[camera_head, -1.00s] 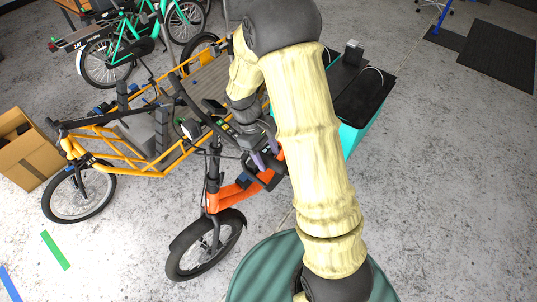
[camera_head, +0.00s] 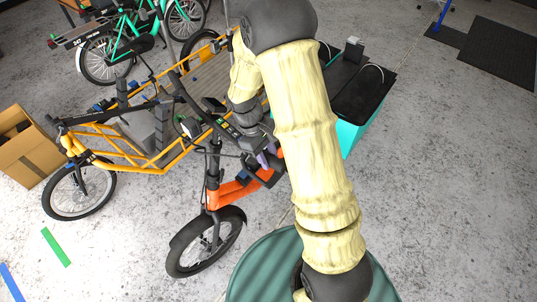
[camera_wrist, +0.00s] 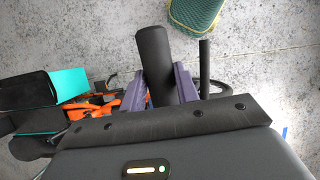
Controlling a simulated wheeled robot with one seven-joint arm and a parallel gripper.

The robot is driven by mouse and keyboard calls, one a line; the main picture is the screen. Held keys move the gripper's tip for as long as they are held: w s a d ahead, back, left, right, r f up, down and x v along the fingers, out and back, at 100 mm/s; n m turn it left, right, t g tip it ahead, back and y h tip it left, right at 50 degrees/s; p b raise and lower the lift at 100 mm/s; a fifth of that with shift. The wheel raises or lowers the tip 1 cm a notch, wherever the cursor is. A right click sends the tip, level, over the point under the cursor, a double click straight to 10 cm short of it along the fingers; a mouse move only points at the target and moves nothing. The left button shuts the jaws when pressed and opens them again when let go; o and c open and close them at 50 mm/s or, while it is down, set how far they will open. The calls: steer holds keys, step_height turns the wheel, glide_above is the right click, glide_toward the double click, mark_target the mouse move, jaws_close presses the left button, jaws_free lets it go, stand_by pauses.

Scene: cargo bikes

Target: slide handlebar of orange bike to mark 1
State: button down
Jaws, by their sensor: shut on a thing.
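The orange bike (camera_head: 228,194) stands in the middle of the head view, its black front wheel toward the bottom. Its dark handlebar (camera_head: 190,98) runs from upper left toward my gripper (camera_head: 264,157), and my arm hides part of it. In the wrist view, the purple fingers of my gripper (camera_wrist: 160,88) are on either side of a black handlebar grip (camera_wrist: 153,55), shut on it. The orange frame shows at the left of the wrist view. I cannot tell which floor mark is mark 1.
A yellow cargo bike (camera_head: 110,150) stands close on the left, with a cardboard box (camera_head: 28,160) beyond it. Green tape (camera_head: 56,247) and blue tape (camera_head: 11,282) lie on the floor at lower left. A teal cargo box (camera_head: 348,135) is behind my arm.

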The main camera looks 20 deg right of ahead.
step_height(320, 180, down, 7)
steer(key=s+a+b, duration=0.1)
steer(key=a+b, duration=0.1)
steer(key=b, duration=0.2)
steer(key=shift+s+f, duration=0.15)
steer(key=shift+s, duration=0.15)
steer(key=c, duration=1)
jaws_free()
steer(key=shift+w+f, duration=0.1)
steer(key=shift+c, duration=0.2)
steer(key=b+v, duration=0.3)
steer(key=v, duration=1.4)
steer(key=shift+r, duration=0.2)
